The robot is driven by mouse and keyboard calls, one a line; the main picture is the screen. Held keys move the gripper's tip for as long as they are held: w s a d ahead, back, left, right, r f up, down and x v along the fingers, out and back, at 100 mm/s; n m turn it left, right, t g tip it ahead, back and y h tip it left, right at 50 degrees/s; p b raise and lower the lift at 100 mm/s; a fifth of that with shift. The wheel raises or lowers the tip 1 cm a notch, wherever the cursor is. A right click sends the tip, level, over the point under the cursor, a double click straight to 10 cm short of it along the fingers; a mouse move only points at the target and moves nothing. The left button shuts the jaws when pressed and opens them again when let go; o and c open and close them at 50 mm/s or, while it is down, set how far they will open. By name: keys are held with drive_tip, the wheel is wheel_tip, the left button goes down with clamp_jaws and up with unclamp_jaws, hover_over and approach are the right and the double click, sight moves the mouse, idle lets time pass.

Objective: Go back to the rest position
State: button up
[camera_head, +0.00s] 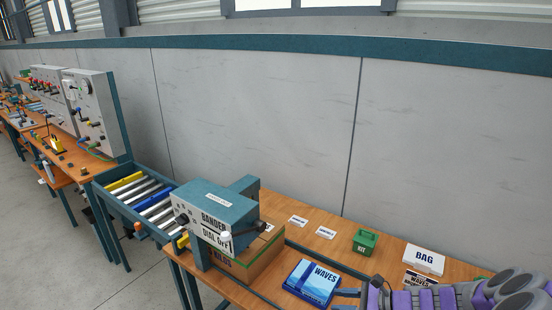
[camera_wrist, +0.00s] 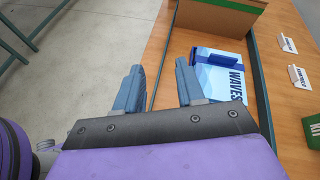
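My gripper (camera_head: 347,299) is at the bottom right of the head view, just right of a blue box marked WAVES (camera_head: 312,283) that lies on the wooden bench. In the wrist view my gripper (camera_wrist: 158,88) has its two blue-grey fingers spread apart with nothing between them. The WAVES box (camera_wrist: 215,75) lies beyond and beside the right finger there. My purple arm comes in from the right edge of the head view and hides part of the bench.
A green kit (camera_head: 365,242), a white BAG box (camera_head: 424,259) and small label cards (camera_head: 326,232) are along the back. A grey wall (camera_head: 260,120) closes off the bench's far side.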

drive_tip(key=s+a+r+n+g+h, duration=0.3)
drive_tip(key=s+a+r+n+g, duration=0.4)
drive_tip(key=s+a+r+n, duration=0.6)
drive_tip(key=s+d+r+n+h, duration=0.1)
drive_tip(key=s+d+n+h, duration=0.2)
drive_tip(key=s, duration=0.7)
drive_tip(key=s+d+r+n+h, duration=0.1)
drive_tip(key=s+d+n+h, duration=0.2)
drive_tip(key=s+h, duration=0.3)
drive_tip(key=s+n, duration=0.1)
drive_tip(key=s, duration=0.4)
drive_tip(key=shift+d+r, duration=0.25)
drive_tip(key=shift+r, duration=0.15)
drive_tip(key=shift+w, duration=0.1)
